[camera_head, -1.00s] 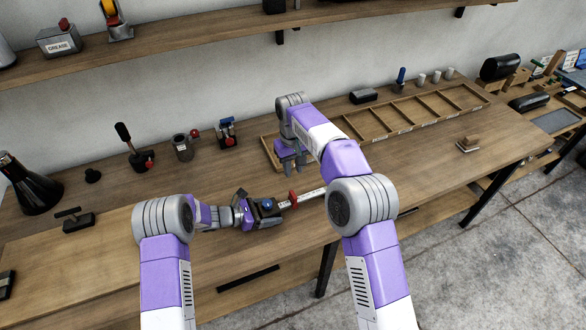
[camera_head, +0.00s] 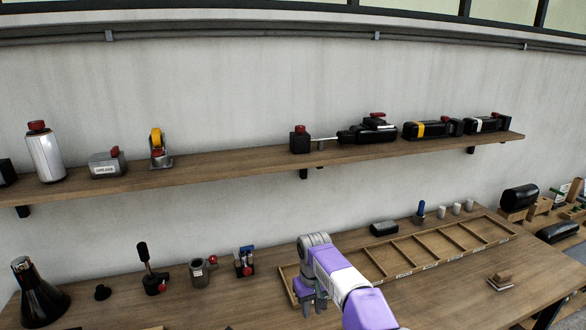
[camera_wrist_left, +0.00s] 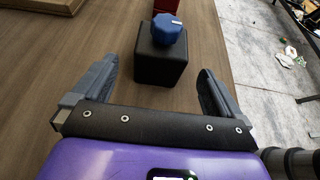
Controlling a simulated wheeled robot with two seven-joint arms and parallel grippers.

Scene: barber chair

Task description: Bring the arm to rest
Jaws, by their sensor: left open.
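My right gripper (camera_head: 309,302) points down over the left end of the wooden compartment tray (camera_head: 415,271) on the bench. Its fingers are small and partly hidden, so I cannot tell whether they are apart. My left gripper (camera_wrist_left: 150,95) is outside the head view. In the left wrist view its fingers are wide apart. A black block with a blue knob (camera_wrist_left: 160,60) stands on the bench just beyond and between the fingertips, not gripped.
A wall shelf (camera_head: 240,166) with bottles and tools runs above the bench.

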